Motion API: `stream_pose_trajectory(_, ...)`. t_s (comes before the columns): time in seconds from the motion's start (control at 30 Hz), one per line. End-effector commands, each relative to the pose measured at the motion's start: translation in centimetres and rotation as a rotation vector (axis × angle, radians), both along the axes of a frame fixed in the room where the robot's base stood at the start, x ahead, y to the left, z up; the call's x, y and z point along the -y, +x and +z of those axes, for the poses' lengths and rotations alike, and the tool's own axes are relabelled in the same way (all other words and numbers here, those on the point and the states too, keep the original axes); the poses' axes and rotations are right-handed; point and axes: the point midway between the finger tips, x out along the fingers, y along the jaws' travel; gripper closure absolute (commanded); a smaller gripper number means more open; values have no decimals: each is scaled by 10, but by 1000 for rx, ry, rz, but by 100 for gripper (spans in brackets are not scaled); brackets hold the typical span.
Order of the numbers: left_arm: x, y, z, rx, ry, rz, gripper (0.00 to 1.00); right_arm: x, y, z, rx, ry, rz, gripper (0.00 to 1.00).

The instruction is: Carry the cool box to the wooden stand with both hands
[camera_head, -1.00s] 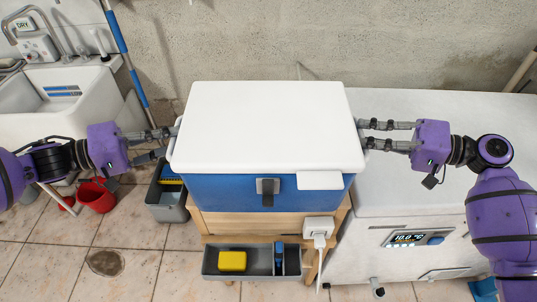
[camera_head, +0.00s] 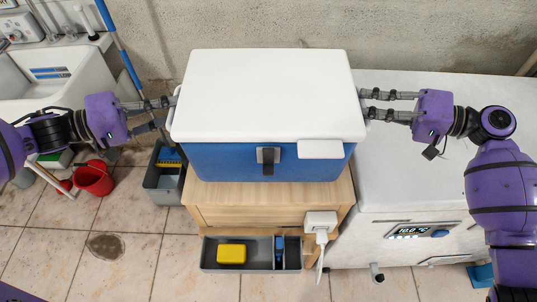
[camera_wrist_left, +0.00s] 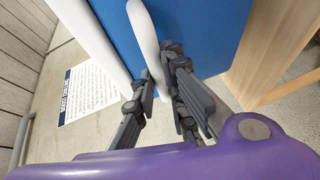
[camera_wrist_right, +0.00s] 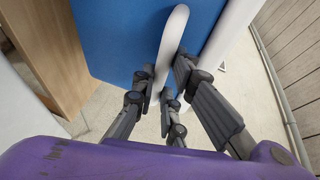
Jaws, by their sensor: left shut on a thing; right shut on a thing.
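The cool box (camera_head: 230,161), blue with a white lid, is upright over the wooden stand (camera_head: 270,194). I cannot tell whether its base touches the stand's top, whose bare front strip shows. My left gripper (camera_head: 170,112) is shut on the white handle at the box's left end; this handle (camera_wrist_left: 145,35) shows between the fingers in the left wrist view. My right gripper (camera_head: 368,103) is at the right end, shut on the other white handle (camera_wrist_right: 170,45), seen in the right wrist view. The box hides the stand's rear.
A white chest with a display (camera_head: 410,231) stands close on the right. A grey tray (camera_head: 265,264) with a yellow block (camera_head: 231,254) is at the stand's front, below a white socket box (camera_head: 320,221). A red bucket (camera_head: 94,178) and grey bin (camera_head: 160,190) are left. A wall is behind.

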Motion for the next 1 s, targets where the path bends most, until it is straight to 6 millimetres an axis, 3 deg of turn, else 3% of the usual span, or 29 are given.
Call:
stream_pose_trajectory(0.27,1,1,-2,7,-2,-3,100,0,1,-3,-1,4,-3,100)
stream_pose_trajectory(1.0,1,1,-37,8,-3,-3,100,1,1,-38,0,4,-3,100)
